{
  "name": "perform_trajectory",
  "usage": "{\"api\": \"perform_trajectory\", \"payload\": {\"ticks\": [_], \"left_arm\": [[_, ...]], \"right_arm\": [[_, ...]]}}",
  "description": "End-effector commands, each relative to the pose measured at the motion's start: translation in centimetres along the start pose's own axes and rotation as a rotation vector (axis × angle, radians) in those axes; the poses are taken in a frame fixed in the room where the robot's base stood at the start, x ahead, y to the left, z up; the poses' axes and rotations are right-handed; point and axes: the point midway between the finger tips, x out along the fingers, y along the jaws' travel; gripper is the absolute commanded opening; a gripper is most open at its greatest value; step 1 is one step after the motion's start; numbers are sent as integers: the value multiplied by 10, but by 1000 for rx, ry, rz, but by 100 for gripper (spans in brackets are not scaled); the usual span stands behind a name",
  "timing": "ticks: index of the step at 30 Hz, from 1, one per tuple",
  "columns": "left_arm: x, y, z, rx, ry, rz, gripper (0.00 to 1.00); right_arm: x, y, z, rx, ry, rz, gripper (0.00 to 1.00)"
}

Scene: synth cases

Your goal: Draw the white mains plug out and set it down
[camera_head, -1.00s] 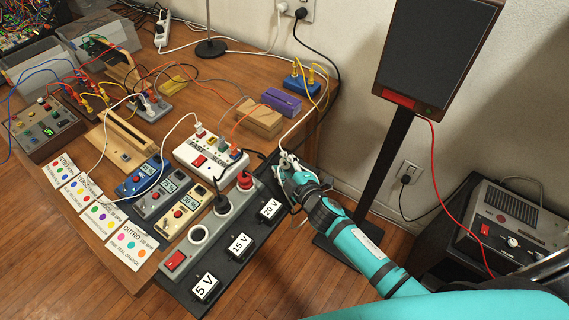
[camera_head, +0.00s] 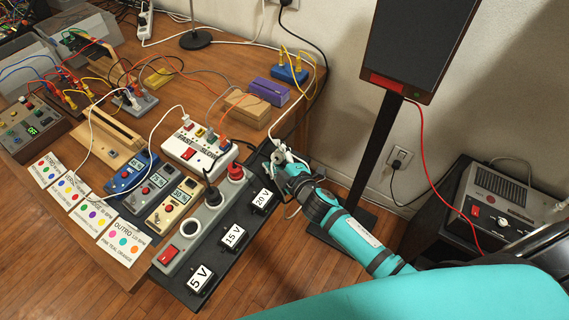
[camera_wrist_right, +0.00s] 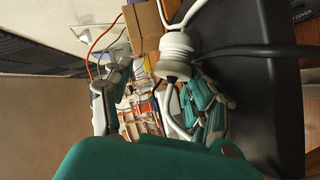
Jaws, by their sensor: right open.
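The white mains plug (camera_wrist_right: 177,55), with a ribbed neck and white cord, shows large in the right wrist view. In the head view the gripper largely hides it at the far end of the grey power strip (camera_head: 168,254). My right gripper (camera_head: 273,156) is at that end of the strip. In the right wrist view the gripper (camera_wrist_right: 155,105) is open, one finger left and one right, with the plug nearer the right finger. I cannot tell whether that finger touches it. How the plug sits in its socket is hidden. My left gripper is not in view.
Boxes, cables and cards crowd the wooden table. A dark speaker (camera_head: 418,45) stands on a post to the right.

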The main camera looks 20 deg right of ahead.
Motion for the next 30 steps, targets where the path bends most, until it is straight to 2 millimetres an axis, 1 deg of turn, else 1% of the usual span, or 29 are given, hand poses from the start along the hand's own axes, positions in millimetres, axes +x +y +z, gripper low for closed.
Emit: {"api": "perform_trajectory", "payload": {"ticks": [9, 12, 15, 18, 21, 30], "left_arm": [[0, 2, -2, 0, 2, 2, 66], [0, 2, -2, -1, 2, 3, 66], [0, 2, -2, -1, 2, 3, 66], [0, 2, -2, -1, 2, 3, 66], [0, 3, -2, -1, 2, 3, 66], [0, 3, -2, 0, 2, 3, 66]], "right_arm": [[-66, -1, 0, 0, 0, -2, 59], [-84, 0, 0, 0, 1, -1, 59], [-98, 0, 0, 0, 0, -1, 59], [-107, 0, 0, -1, 0, 0, 59], [-111, 1, 0, -1, 1, 2, 59], [-111, 1, 0, -1, 2, 2, 59]]}}
